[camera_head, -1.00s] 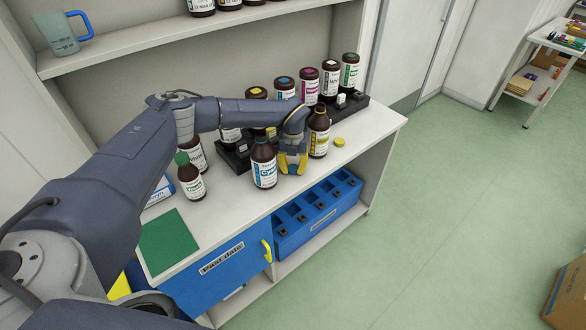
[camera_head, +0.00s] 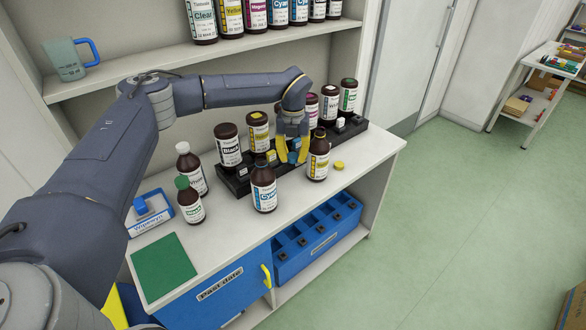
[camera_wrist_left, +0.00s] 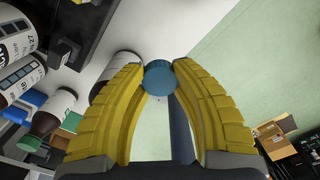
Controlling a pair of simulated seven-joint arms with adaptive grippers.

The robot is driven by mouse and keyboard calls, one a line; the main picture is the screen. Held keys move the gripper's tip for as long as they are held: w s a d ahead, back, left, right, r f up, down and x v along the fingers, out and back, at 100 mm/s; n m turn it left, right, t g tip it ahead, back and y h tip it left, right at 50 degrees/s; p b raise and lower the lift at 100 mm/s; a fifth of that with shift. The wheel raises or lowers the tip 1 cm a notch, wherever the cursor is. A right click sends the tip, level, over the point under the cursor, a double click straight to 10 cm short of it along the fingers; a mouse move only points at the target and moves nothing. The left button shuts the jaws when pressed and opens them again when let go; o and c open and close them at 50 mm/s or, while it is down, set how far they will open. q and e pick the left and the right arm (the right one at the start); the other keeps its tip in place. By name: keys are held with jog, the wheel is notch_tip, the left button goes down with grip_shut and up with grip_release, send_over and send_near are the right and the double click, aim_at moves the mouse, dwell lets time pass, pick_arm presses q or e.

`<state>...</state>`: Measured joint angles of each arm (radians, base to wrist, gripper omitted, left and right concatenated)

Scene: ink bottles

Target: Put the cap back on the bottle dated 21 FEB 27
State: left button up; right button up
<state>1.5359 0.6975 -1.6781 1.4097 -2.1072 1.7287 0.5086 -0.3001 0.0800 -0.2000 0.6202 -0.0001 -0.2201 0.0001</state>
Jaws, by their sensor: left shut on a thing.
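My left gripper (camera_head: 292,155) has its yellow fingers shut on a blue cap (camera_head: 293,158), held above the counter. In the left wrist view the cap (camera_wrist_left: 159,76) sits between the fingertips. The Cyan bottle (camera_head: 264,188) stands upright at the front, left of and below the gripper, with a bare brown neck. A yellow-label bottle (camera_head: 318,160) stands uncapped to the right, and a yellow cap (camera_head: 339,165) lies on the counter beside it. The dates on these bottles are too small to read. My right gripper is not in view.
A black rack (camera_head: 237,187) with several capped bottles runs behind the gripper. A green-capped bottle (camera_head: 189,203), a white-capped bottle (camera_head: 191,168) and a blue-and-white box (camera_head: 150,213) stand left. A green mat (camera_head: 164,267) lies front left. The counter's front right is clear.

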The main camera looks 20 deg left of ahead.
aim_at(293, 155)
pick_arm(q)
jog(key=shift+r, duration=1.75)
